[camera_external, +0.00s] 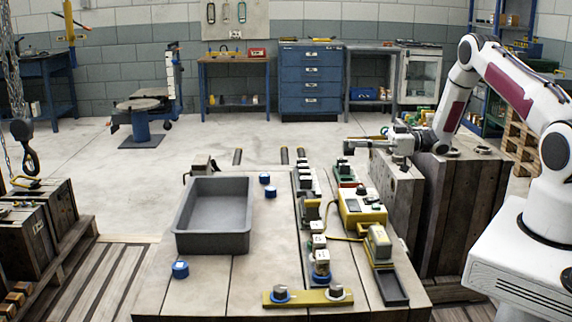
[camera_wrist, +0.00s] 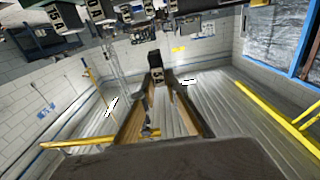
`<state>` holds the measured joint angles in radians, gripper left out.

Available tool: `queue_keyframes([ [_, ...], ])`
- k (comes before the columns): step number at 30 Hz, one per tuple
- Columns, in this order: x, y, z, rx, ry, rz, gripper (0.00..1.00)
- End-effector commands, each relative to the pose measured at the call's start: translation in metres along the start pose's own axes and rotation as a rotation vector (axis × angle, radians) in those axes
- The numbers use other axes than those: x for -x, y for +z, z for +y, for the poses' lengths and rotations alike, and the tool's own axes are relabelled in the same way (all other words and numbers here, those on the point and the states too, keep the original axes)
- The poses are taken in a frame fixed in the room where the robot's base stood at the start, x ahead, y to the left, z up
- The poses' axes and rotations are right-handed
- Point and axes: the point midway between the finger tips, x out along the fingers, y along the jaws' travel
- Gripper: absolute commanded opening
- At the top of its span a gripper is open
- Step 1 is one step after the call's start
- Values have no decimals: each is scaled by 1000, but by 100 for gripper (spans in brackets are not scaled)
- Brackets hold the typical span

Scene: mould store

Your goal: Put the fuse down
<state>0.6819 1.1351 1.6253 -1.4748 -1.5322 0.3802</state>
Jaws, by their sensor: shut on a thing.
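My gripper (camera_external: 352,145) is at the right of the external view, level and pointing left, above the back right part of the workbench. In the wrist view my gripper (camera_wrist: 157,88) shows its two dark fingers closed in on a small dark block with a pale marked label, which I take to be the fuse (camera_wrist: 155,64). The block shows at the fingertips, with the room's walls and floor behind it. In the external view the held fuse is too small to make out clearly.
A grey open tray (camera_external: 183,237), empty, stands on the bench's left. A row of modules (camera_external: 318,241), a yellow device (camera_external: 360,212) and a yellow plate (camera_external: 308,298) fill the right and front. Bare bench lies between tray and modules.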

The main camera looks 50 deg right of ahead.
Motion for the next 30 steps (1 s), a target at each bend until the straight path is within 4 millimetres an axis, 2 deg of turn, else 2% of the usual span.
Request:
queue_keyframes([
  [23,0,-1,0,1,-1,0,0],
  [30,1,4,-12,-2,-9,1,0],
])
